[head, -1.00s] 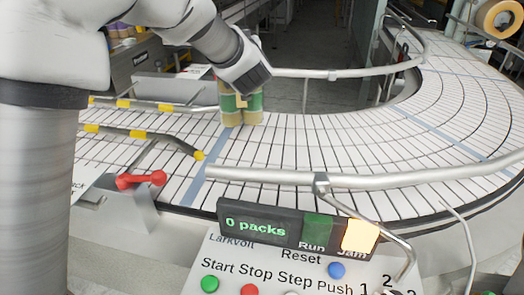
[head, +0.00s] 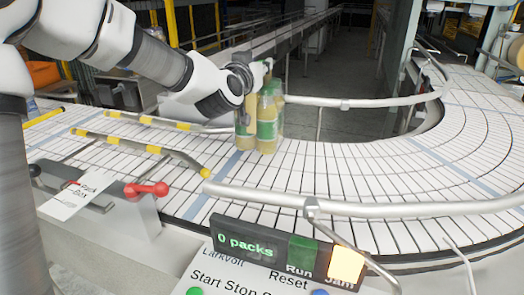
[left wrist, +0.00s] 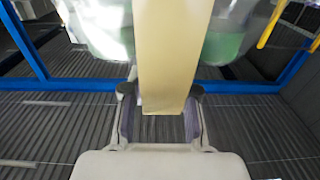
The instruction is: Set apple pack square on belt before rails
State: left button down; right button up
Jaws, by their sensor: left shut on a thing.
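The apple pack (head: 267,125) is a clear-wrapped group of yellow-tan bottles with green labels. In the left wrist view a tan strip of the pack (left wrist: 166,60) lies between the fingers (left wrist: 160,110), with clear wrap and green on both sides. My right gripper is not in view.
Guide rails with yellow bands (head: 150,148) lie left of the pack, with a red clamp handle (head: 147,189) near them. A silver rail (head: 360,208) runs along the near edge, another (head: 350,103) along the far edge. A control panel (head: 285,250) reads "0 packs". The belt to the right is clear.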

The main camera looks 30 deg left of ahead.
aim_at(259, 105)
pick_arm(q)
jog(key=shift+a+r, duration=0.1)
notch_tip(259, 105, down, 10)
jog(key=shift+r+p, duration=0.2)
jog(key=shift+p, duration=0.9)
jog(key=shift+w+f, duration=0.1)
jog(key=shift+f, duration=0.15)
jog(key=c, duration=0.9)
grip_release()
jog(key=shift+s+d, duration=0.2)
jog(key=shift+s, duration=0.05)
